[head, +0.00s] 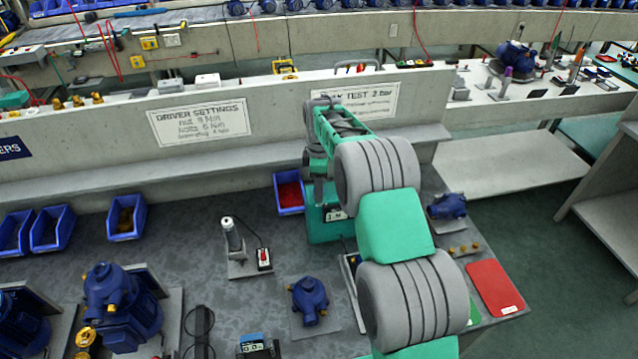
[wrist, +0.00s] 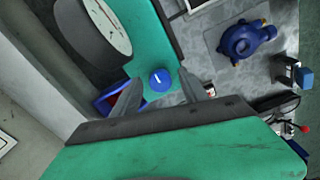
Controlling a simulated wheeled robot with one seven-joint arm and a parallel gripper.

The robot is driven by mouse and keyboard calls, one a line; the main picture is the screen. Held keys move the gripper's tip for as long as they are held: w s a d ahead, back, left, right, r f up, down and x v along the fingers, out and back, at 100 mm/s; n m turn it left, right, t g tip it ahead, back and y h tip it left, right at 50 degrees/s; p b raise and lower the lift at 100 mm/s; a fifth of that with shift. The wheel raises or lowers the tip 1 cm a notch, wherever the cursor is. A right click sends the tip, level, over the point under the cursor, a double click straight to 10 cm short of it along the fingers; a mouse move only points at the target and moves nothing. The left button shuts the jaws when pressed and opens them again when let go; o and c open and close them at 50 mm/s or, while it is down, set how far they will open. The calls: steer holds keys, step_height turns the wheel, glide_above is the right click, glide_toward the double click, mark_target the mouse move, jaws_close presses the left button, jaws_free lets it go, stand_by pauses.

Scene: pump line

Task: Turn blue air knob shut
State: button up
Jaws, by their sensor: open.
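The blue air knob (wrist: 160,79) is a round cap with a short white line across it. It sits on the green test box (wrist: 150,40), beside a round white gauge (wrist: 110,25). In the wrist view my gripper (wrist: 159,77) is open, with one grey finger on each side of the knob. I see a gap between the knob and each finger; the height of the fingertips over it is hard to tell. In the head view the green box (head: 325,232) stands on the bench below my arm, and the knob is hidden.
A blue bin with red parts (head: 290,194) stands close left of the box. A blue pump (head: 309,300) lies in front, and another pump (head: 447,206) stands to the right. A concrete wall with paper signs (head: 199,121) runs behind the bench.

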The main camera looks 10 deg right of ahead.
steer(key=shift+f, duration=0.15)
jaws_close()
stand_by(0.4)
